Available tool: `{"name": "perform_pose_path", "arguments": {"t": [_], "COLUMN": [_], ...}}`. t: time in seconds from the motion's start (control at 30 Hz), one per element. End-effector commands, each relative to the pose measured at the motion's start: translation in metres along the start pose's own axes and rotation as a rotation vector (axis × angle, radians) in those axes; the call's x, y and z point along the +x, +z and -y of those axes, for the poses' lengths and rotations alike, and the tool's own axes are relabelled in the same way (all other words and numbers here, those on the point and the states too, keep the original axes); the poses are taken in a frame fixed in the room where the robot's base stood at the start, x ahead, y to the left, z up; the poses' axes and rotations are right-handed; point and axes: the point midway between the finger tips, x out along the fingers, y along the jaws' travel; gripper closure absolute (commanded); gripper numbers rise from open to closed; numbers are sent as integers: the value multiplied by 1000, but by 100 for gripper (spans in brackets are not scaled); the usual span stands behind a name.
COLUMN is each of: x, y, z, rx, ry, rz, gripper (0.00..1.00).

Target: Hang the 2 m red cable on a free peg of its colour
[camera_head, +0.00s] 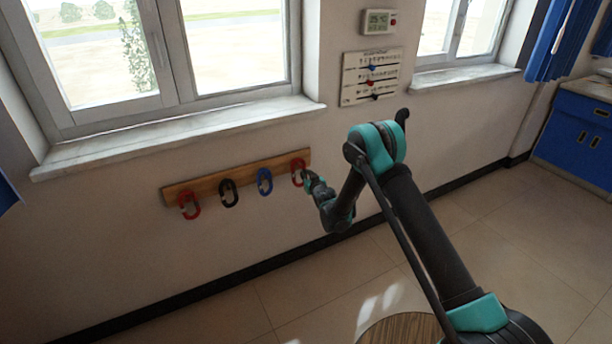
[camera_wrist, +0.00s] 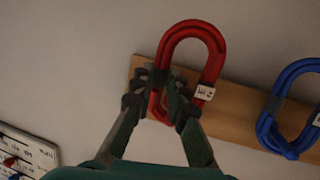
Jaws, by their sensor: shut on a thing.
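A red cable (camera_head: 297,173), coiled into an oval loop, is at the right end of the wooden peg rail (camera_head: 240,180). My gripper (camera_head: 309,181) reaches it from the right. In the wrist view my gripper (camera_wrist: 158,82) is shut on the left side of the red cable (camera_wrist: 218,45). A white tag (camera_wrist: 205,92) on that loop appears upside down and seems to read 2 m. The loop overlaps the rail end (camera_wrist: 236,100); I cannot tell whether a peg passes through it. Another red cable (camera_head: 184,206) hangs at the rail's left end.
A black cable (camera_head: 229,197) and a blue cable (camera_head: 264,184) hang between the two red ones. The blue one also shows in the wrist view (camera_wrist: 268,125). A window sill (camera_head: 180,133) juts out above the rail. A white panel (camera_head: 370,76) is on the wall.

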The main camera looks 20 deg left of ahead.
Motion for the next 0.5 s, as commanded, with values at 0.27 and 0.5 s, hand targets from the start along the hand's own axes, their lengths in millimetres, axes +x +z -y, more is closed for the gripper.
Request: {"name": "perform_pose_path", "arguments": {"t": [0.27,0.5], "x": [0,0], "y": [0,0], "z": [0,0], "rx": [0,0], "ry": [0,0], "rz": [0,0], "gripper": [100,76]}}
